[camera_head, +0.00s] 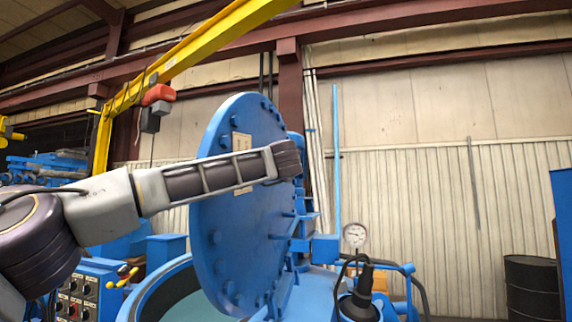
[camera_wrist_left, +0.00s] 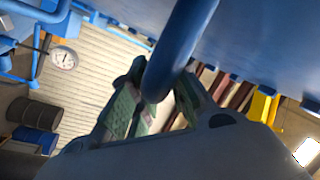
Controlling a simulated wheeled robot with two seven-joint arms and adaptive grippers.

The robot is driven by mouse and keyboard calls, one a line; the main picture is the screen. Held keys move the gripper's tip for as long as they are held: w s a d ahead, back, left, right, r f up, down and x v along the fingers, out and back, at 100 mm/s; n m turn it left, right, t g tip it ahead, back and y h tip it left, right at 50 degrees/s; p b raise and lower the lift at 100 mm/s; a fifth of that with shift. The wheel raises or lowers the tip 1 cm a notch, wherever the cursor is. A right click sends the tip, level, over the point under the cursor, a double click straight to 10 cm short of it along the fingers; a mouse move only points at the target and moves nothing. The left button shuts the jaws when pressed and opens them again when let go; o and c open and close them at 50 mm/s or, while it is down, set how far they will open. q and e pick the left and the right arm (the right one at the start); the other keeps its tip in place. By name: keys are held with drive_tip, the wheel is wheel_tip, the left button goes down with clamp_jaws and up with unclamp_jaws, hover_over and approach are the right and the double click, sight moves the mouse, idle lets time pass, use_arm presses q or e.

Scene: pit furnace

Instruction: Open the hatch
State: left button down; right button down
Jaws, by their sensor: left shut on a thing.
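The hatch (camera_head: 235,200) is a large round blue lid with bolts around its edge. It stands raised and nearly upright over the round blue furnace opening (camera_head: 150,298) in the head view. My left arm reaches in from the left across the lid's face, and its wrist ends near the lid's right edge. My left gripper (camera_wrist_left: 157,102) shows in the left wrist view, with its green-padded fingers on both sides of a thick blue handle bar (camera_wrist_left: 180,45). It is shut on this bar. The fingers are hidden in the head view. My right gripper is not in view.
A pressure gauge (camera_head: 355,234) and a dark cone-shaped fitting (camera_head: 362,295) stand right of the lid. A control box (camera_head: 85,290) is at lower left. A yellow crane beam (camera_head: 205,45) passes overhead. A black barrel (camera_head: 532,287) stands at far right.

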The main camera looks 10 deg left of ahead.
use_arm(q)
drive_tip(key=shift+a, duration=0.1)
drive_tip(key=c, duration=1.4)
unclamp_jaws()
drive_tip(key=shift+a, duration=0.15)
drive_tip(key=shift+s+d, duration=0.1)
drive_tip(key=shift+d, duration=0.1)
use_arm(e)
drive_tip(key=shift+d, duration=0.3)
use_arm(q)
drive_tip(key=shift+s, duration=0.1)
drive_tip(key=shift+s+f, duration=0.1)
drive_tip(key=shift+s, duration=0.45)
drive_tip(key=v, duration=0.6)
drive_tip(key=shift+s+d, duration=0.1)
drive_tip(key=shift+s, duration=0.25)
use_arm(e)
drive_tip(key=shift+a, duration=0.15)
